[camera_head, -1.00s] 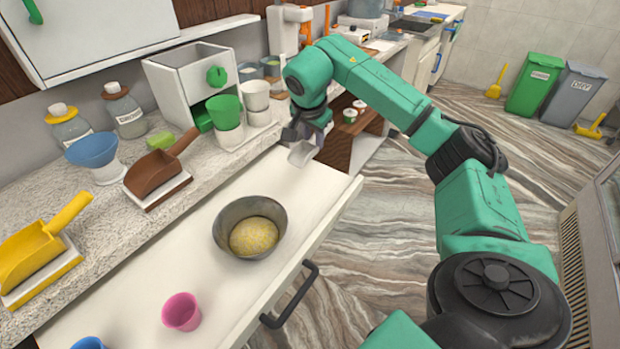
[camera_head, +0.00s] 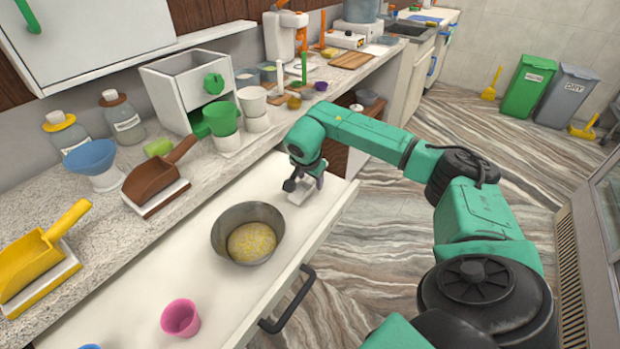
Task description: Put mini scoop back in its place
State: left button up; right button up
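A small pale grey-white scoop (camera_head: 299,194), which looks like the mini scoop, is at the fingertips of my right gripper (camera_head: 302,184). The gripper points down over the far right part of the white pulled-out drawer (camera_head: 195,258) and appears shut on the scoop; the fingers are partly hidden by the wrist. I cannot tell whether the scoop touches the drawer surface. My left gripper is not in view.
A brown scoop (camera_head: 152,175) and a yellow scoop (camera_head: 35,258) rest on stands on the counter. A black handle (camera_head: 287,305) sticks out in front.

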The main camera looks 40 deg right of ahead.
jog(key=b+v, duration=0.2)
jog(key=v, duration=1.2)
jog(key=shift+r, duration=0.3)
jog(key=shift+s+d, duration=0.1)
jog(key=shift+s, duration=0.05)
